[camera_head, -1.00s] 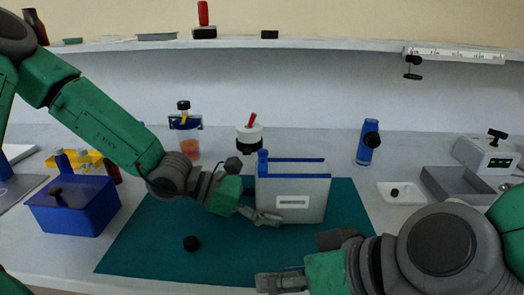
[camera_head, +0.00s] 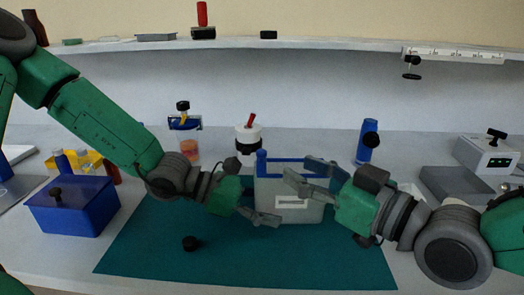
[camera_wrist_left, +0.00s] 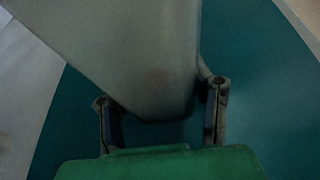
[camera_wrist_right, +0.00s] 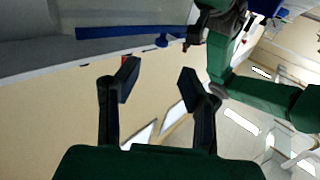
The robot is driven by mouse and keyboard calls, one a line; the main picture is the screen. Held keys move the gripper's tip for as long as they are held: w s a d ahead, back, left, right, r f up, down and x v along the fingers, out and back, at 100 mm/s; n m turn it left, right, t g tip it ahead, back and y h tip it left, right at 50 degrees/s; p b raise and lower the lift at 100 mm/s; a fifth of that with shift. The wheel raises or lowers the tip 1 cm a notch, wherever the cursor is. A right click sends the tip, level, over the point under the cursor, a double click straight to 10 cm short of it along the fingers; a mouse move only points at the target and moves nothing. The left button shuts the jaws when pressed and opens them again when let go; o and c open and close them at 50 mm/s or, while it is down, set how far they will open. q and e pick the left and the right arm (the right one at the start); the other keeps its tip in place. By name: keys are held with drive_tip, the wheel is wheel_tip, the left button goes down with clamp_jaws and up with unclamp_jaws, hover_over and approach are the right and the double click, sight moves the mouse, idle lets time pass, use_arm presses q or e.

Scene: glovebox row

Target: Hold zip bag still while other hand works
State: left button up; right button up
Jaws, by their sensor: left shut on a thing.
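The zip bag (camera_head: 310,214) stands upright on the teal mat (camera_head: 200,260). It is pale grey and translucent, with blue strips along its top and a white label on its front. My left gripper (camera_head: 256,205) is shut on its lower left part; in the left wrist view the bag (camera_wrist_left: 150,70) lies between the two fingers. My right gripper (camera_head: 300,176) is in front of the bag's upper part and hides some of it. In the right wrist view its fingers (camera_wrist_right: 160,82) are apart with nothing between them, and a blue strip (camera_wrist_right: 130,32) shows beyond.
A black knob (camera_head: 190,243) lies on the mat. A blue box (camera_head: 75,210) stands at left. A white jar (camera_head: 248,140) and an orange-filled container (camera_head: 190,150) stand behind the bag. A blue bottle (camera_head: 366,143) and grey tray (camera_head: 455,183) are at right. The front mat is mostly clear.

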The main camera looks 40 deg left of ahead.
sight(266, 154)
drive_tip(key=a, duration=0.3)
drive_tip(key=w+a, duration=0.1)
drive_tip(key=a, duration=0.5)
drive_tip(key=shift+w+a, duration=0.25)
drive_tip(key=shift+w, duration=0.1)
drive_tip(key=shift+c, duration=0.4)
